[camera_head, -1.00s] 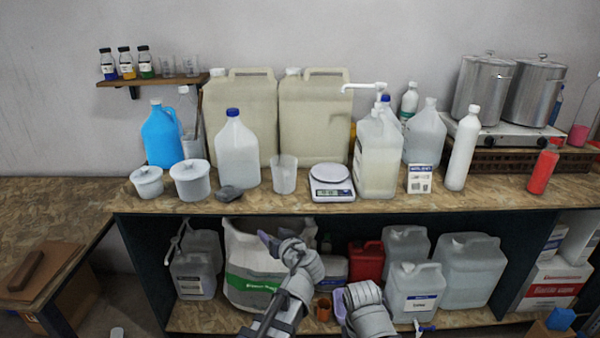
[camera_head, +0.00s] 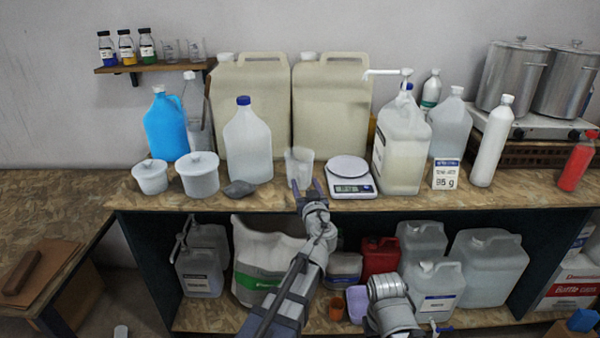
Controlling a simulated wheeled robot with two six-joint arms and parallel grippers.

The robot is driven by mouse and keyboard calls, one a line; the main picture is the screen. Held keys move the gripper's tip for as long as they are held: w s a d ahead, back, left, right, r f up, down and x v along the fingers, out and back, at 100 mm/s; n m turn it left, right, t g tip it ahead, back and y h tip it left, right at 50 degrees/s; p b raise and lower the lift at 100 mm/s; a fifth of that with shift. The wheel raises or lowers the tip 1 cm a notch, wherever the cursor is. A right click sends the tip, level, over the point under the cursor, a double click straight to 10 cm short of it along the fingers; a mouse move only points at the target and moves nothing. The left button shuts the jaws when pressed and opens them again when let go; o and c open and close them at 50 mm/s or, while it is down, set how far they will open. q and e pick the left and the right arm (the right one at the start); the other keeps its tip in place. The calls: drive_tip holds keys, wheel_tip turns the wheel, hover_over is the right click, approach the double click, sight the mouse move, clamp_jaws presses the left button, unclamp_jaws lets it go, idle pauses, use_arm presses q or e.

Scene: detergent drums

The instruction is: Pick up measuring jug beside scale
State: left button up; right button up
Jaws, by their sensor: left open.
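The measuring jug (camera_head: 300,162) is a small translucent cup on the upper worktop, just left of the white scale (camera_head: 348,170). The scale has a round plate and a small display. My left gripper (camera_head: 310,188) is open in front of the jug, at about the worktop's front edge, and overlaps the jug's lower part in the picture. I cannot tell whether the fingers touch the jug. My right arm shows at the bottom, right of centre, and its fingers cannot be made out.
A blue-capped jug (camera_head: 248,147) and a dark grey lump (camera_head: 240,188) stand left of the measuring jug. A pump canister (camera_head: 402,150) stands right of the scale. Two large beige canisters (camera_head: 330,105) stand behind. Drums and a white sack (camera_head: 265,255) fill the lower shelf.

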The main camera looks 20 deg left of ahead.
sight(304, 176)
use_arm(q)
drive_tip(key=x, duration=0.5)
drive_tip(key=shift+w+d+r, duration=0.1)
drive_tip(key=shift+w+d, duration=0.05)
drive_tip(key=shift+d, duration=0.05)
clamp_jaws()
idle(0.3)
idle(0.3)
